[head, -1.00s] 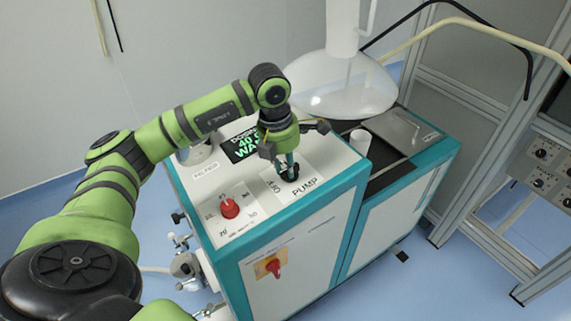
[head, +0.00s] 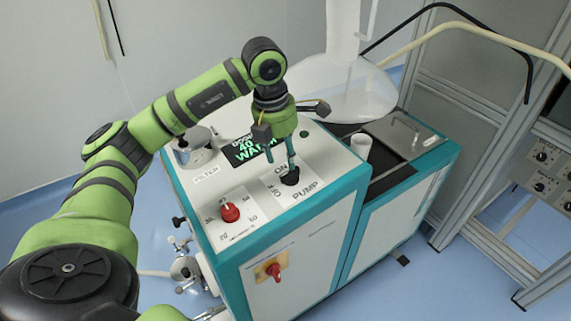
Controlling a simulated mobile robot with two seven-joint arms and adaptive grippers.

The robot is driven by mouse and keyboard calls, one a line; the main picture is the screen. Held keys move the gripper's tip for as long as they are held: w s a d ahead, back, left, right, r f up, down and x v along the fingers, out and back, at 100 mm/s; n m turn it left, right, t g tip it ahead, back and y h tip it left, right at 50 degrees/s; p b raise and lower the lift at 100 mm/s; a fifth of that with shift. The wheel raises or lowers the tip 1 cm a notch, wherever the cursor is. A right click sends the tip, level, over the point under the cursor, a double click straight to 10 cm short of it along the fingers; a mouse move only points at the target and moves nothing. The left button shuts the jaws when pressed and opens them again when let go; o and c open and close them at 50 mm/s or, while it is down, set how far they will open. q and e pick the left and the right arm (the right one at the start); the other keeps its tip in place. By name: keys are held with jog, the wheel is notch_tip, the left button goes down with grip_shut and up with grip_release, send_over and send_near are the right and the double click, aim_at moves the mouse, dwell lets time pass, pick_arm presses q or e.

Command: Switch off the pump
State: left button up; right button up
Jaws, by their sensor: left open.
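The pump switch is a small black knob (head: 290,176) on a white plate marked ON, OFF and PUMP, on top of the white and teal cabinet (head: 300,240). My left gripper (head: 291,158) points down just above and behind the knob, with its fingertips close to it. The gripper is open. Whether a fingertip touches the knob, I cannot tell. The knob's exact pointing direction is too small to read. My right gripper is not in view.
A red knob (head: 229,212) sits left of the pump plate. A lit display (head: 250,150) and a metal filter part (head: 194,149) are behind. A red and yellow switch (head: 273,269) is on the front. A white cup (head: 361,144) and clear dome (head: 350,90) stand right.

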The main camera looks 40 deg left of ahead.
pick_arm(q)
notch_tip(320, 180, up, 6)
jog(key=s, duration=0.1)
jog(key=shift+a+r, duration=0.2)
jog(key=shift+r, duration=0.05)
jog(key=shift+f, duration=0.1)
dwell(0.3)
